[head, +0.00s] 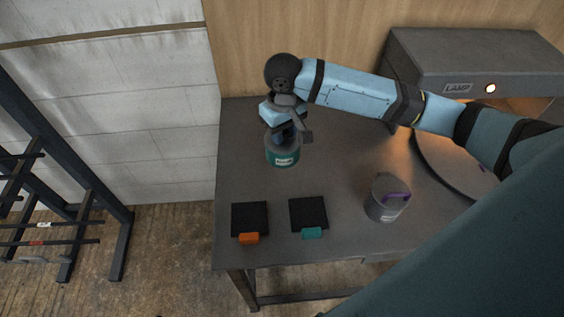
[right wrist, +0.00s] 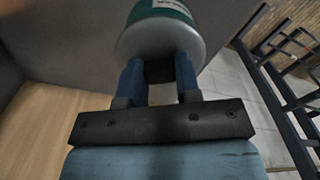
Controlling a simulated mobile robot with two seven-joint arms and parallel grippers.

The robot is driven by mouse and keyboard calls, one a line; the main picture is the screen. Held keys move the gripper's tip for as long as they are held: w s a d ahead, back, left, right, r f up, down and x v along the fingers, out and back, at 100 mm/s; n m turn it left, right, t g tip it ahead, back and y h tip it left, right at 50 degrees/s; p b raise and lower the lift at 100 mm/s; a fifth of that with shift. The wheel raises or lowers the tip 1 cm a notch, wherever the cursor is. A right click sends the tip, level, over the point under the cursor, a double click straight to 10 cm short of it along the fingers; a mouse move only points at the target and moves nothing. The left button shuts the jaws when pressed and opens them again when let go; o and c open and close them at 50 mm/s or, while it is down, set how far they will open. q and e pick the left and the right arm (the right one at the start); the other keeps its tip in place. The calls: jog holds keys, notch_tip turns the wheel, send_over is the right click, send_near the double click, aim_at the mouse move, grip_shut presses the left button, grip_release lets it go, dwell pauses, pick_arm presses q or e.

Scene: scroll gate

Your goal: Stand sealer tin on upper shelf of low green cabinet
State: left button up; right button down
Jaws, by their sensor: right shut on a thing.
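A grey tin with a green label band (head: 283,156) is at the left part of the grey table. It also shows at the top of the right wrist view (right wrist: 163,38). I cannot read its label, so I cannot tell for sure that it is the sealer tin. My right gripper (head: 286,136) points down at the tin's top. Its two blue fingers (right wrist: 158,72) are shut on the tin's upper part. I cannot tell whether the tin touches the table. The low green cabinet is in neither view. My left gripper is out of view.
The grey table (head: 340,243) carries a black pad with an orange tab (head: 249,217), one with a teal tab (head: 308,212), and a grey can with a purple part (head: 386,200). A lit lamp unit (head: 455,62) with a round plate stands right. A dark rack (head: 60,190) stands left.

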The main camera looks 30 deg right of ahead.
notch_tip(320, 180, down, 12)
jog(key=shift+w+f+p, duration=0.15)
jog(key=shift+f+p, duration=0.05)
jog(key=shift+p, duration=0.2)
jog(key=shift+f, duration=0.1)
jog(key=c, duration=0.8)
grip_release()
